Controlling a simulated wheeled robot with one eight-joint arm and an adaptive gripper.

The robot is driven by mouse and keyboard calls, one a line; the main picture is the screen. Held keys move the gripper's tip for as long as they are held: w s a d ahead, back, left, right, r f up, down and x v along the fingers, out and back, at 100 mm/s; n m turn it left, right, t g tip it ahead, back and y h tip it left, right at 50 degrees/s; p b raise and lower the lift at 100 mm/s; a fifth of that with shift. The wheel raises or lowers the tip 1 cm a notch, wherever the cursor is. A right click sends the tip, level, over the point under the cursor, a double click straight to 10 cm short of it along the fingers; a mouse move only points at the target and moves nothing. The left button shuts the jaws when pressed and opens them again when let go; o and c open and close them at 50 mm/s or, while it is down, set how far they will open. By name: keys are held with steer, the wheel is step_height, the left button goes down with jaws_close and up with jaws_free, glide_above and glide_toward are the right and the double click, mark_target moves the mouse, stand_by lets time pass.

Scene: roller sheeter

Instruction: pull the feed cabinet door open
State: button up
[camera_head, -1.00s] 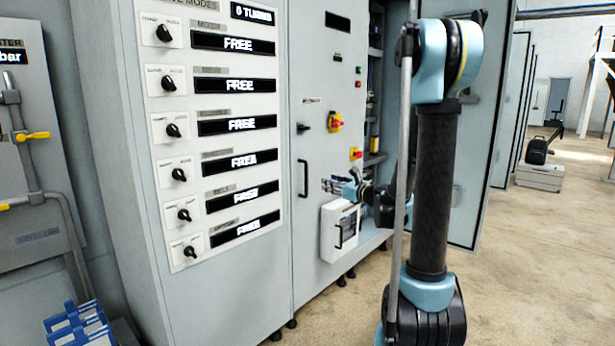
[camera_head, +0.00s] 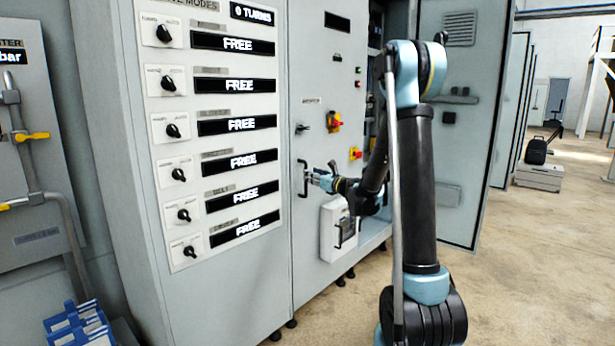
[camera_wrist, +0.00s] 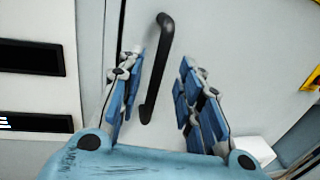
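The grey cabinet door (camera_head: 318,75) with a vertical black bar handle (camera_head: 303,178) stands flush with the cabinet front in the head view. My gripper (camera_head: 313,180) is at the handle, reaching in from the right. In the wrist view, the handle (camera_wrist: 157,70) runs slightly tilted between the two blue-padded fingers of my gripper (camera_wrist: 161,80). The fingers are spread, with a visible gap on each side of the handle, the smaller on the left. The depth of the fingertips relative to the bar is hard to tell.
A white box with a handle (camera_head: 330,233) sits on the door below my gripper. A red-yellow switch (camera_head: 334,123) is above. Selector panels (camera_head: 238,122) are left. Another cabinet door (camera_head: 462,150) stands open at right. Open floor (camera_head: 545,250) lies right.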

steer(key=shift+x, duration=2.7)
